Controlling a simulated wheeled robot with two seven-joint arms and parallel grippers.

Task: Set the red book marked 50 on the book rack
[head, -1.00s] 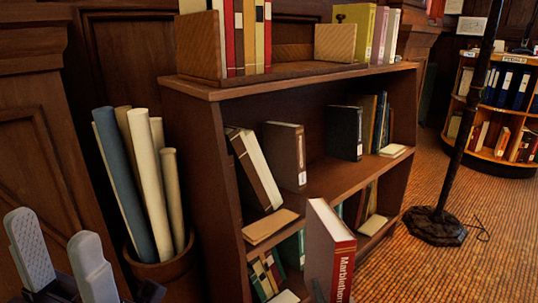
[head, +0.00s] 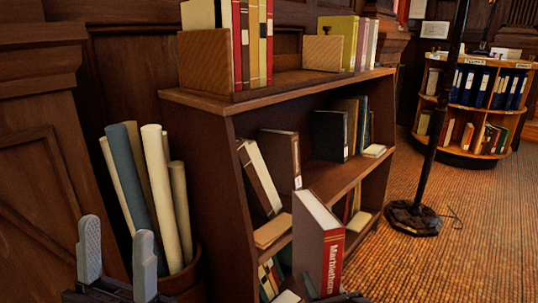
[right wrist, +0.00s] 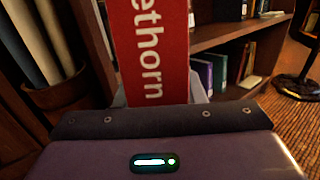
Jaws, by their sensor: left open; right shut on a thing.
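A book with a red spine and pale cover edges (head: 333,262) stands upright in front of the bookcase's lower shelves. Its spine lettering reads "Marblethorn" in part; I see no 50 on it. My right gripper (right wrist: 160,101) is shut on this book, whose red spine (right wrist: 150,50) fills the middle of the right wrist view. The wooden book rack (head: 204,60) sits on top of the bookcase, with several red, cream and yellow books against its left end and a gap before its right end (head: 323,52). My left gripper (head: 117,250) is open and empty at the lower left.
The bookcase (head: 190,150) has books on its lower shelves, close behind the held book. A bin of rolled papers (head: 158,195) stands left of it. A dark lamp pole (head: 437,130) and a round bookshelf (head: 475,110) are at the right.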

